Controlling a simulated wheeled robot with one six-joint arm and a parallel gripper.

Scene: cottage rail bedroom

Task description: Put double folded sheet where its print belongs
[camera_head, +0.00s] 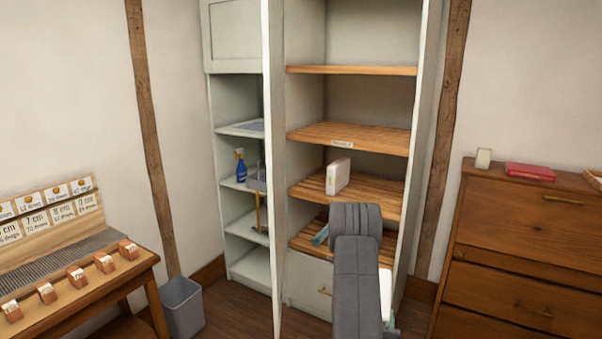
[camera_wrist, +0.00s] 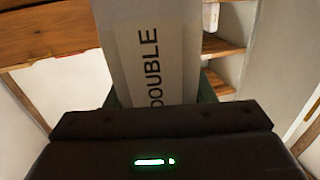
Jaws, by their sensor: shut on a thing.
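The folded sheet (camera_wrist: 150,50) is pale and has a light band printed DOUBLE, read sideways in the wrist view. My gripper (camera_wrist: 160,98) is shut on its near end, with green finger parts at both sides. In the head view my arm hides most of the gripper; a white patch (camera_head: 385,290) right of the arm may be part of the held sheet. The tall cupboard has slatted wooden shelves (camera_head: 310,138). A small label (camera_head: 342,143) is on one shelf's front edge, too small to read surely.
A white block-like thing (camera_head: 338,176) stands on the shelf below the labelled one. A spray bottle (camera_head: 240,165) stands in the left bay. A chest of drawers (camera_head: 510,245) is at right, a desk (camera_head: 90,290) and bin (camera_head: 182,305) at left. Cupboard uprights (camera_head: 274,170) flank the shelves.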

